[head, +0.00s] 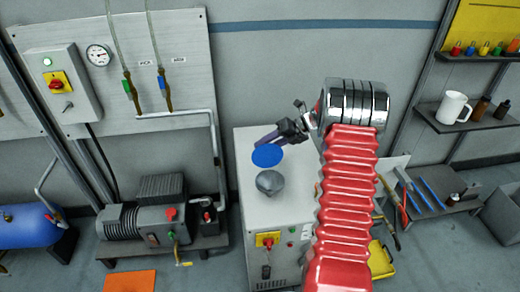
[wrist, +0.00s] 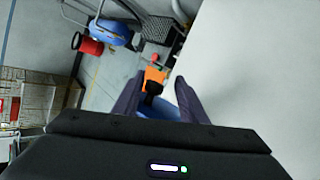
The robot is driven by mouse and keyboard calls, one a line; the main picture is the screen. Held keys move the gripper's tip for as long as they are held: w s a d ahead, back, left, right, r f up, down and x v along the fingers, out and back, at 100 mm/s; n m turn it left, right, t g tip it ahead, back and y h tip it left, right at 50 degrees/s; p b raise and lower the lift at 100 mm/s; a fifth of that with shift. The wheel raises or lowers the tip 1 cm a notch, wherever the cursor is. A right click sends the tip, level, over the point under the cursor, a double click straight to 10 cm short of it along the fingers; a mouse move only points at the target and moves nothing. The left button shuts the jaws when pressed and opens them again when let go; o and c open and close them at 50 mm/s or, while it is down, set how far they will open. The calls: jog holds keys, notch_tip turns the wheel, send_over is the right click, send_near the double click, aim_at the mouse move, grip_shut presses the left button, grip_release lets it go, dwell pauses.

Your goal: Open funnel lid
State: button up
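A grey funnel (head: 270,183) stands on top of a white cabinet. A round blue lid (head: 267,156) shows just above and behind the funnel's mouth; I cannot tell whether it touches the rim. My gripper (head: 260,141) is at the lid's far upper edge in the head view, with its dark purple fingers pointing left. In the wrist view my gripper (wrist: 157,92) has its two fingers apart. Part of the blue lid (wrist: 160,112) shows low between them, with a small black piece (wrist: 152,88) above it, touching neither finger visibly.
The white cabinet (head: 250,215) has a red-and-yellow switch on its front. A pump (head: 160,215) stands on the left and an orange mat (head: 130,282) lies on the floor. A shelf (head: 470,118) with a white mug is at right. My red-sleeved arm hides the cabinet's right part.

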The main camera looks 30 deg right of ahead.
jog(key=v, duration=0.9)
jog(key=shift+s, duration=0.1)
jog(key=s+a+r+n+g+h, duration=0.1)
jog(key=s+a+r+n, duration=0.25)
jog(key=a+n, duration=0.3)
jog(key=s+a+r+n+g+h, duration=0.1)
jog(key=s+a+r+n, duration=0.2)
jog(key=a+r+n, duration=0.35)
jog(key=s+a+r+n+g+h, duration=0.1)
jog(key=s+a+r+n, duration=0.2)
jog(key=a, duration=0.5)
jog(key=s+a+n+t+h, duration=0.1)
jog(key=s+a+n, duration=0.4)
jog(key=s+n, duration=0.5)
jog(key=s+a+n+t+h, duration=0.1)
jog(key=s+a+n+h, duration=0.2)
jog(key=s+n, duration=0.7)
jog(key=shift+a+r+n, duration=0.2)
jog(key=shift+a+n, duration=1)
